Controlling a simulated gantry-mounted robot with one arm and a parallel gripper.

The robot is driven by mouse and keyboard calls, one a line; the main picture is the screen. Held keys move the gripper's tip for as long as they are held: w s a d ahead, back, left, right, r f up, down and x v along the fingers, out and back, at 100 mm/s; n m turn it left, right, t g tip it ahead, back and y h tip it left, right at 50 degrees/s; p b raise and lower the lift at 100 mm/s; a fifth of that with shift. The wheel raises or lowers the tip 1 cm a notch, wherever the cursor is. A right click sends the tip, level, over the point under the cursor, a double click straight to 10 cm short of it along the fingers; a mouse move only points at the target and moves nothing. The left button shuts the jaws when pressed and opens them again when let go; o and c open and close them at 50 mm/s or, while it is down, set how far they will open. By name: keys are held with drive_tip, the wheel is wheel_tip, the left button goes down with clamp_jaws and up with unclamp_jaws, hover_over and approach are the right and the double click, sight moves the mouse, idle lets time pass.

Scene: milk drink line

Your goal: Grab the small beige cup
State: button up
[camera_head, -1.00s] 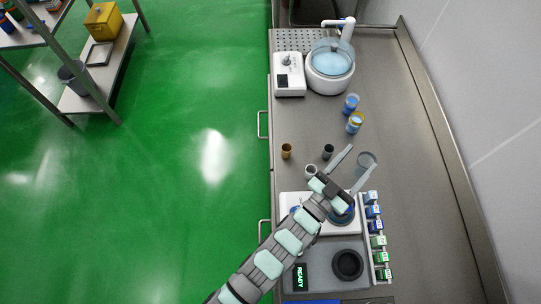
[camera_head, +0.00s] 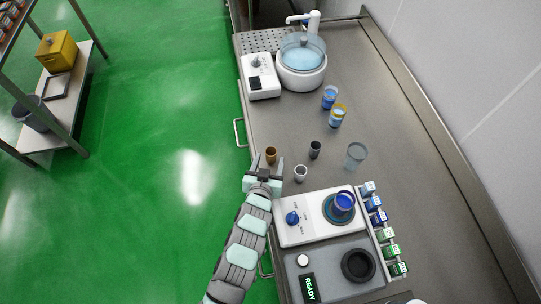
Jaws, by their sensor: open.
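A small tan-brown cup (camera_head: 271,155) stands upright near the left edge of the steel counter. A small pale, whitish cup (camera_head: 300,173) stands to its lower right, and a small dark grey cup (camera_head: 315,149) to its right. The tan-brown one looks nearest to beige, but the pale one could also pass for it. My gripper (camera_head: 266,161) is open and empty at the counter's left edge, its fingers pointing up the picture. The tan-brown cup shows between the fingertips; I cannot tell whether it is really between them or beyond.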

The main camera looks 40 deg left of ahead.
sight(270, 157)
drive_tip(key=shift+f+x, duration=0.2)
drive_tip(key=shift+x, duration=1.2)
drive_tip(key=shift+f+x, duration=0.2)
drive_tip(key=shift+x, duration=1.2)
drive_tip(key=shift+s, duration=0.25)
drive_tip(key=shift+c, duration=0.2)
clamp_jaws()
